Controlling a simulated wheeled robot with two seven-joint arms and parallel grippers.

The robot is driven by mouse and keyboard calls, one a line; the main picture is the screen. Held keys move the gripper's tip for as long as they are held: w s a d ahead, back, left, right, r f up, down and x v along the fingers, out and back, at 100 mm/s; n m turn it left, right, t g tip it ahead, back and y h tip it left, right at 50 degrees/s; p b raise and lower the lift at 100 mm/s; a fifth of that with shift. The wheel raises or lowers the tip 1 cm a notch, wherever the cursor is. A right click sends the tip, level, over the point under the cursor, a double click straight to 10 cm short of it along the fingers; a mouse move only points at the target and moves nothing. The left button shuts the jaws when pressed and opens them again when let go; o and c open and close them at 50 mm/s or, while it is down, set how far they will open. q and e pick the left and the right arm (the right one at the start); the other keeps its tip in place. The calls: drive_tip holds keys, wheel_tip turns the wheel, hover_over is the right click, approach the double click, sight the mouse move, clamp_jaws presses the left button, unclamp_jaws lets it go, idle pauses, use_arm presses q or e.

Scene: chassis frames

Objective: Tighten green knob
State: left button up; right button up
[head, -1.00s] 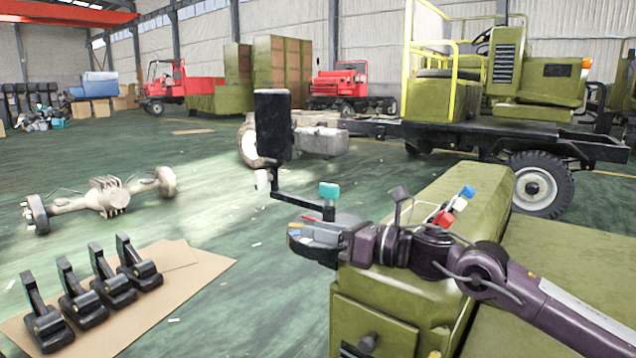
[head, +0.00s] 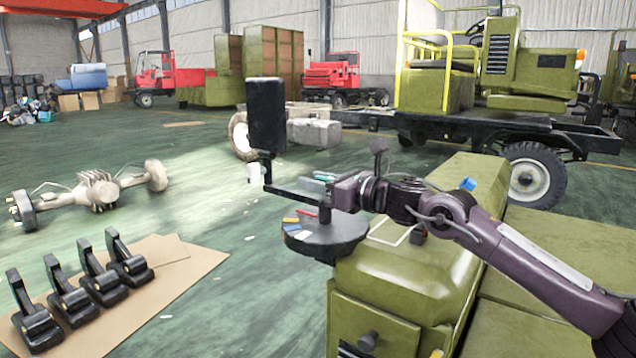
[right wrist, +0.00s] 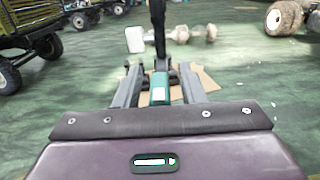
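The green knob (right wrist: 160,88) shows in the right wrist view between the two fingers of my right gripper (right wrist: 157,80). There is a visible gap on each side of it, so the gripper looks open around it. In the head view my right gripper (head: 316,186) is at the black bracket above the round tray, and its fingers hide most of the knob. My left gripper is in neither view.
A dark round tray (head: 326,238) with small coloured pieces is just below the gripper. A black screen (head: 266,115) stands on the bracket. The olive chassis hood (head: 420,285) lies under my right arm. A blue knob (head: 468,184) is behind the arm.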

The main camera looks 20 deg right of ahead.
clamp_jaws()
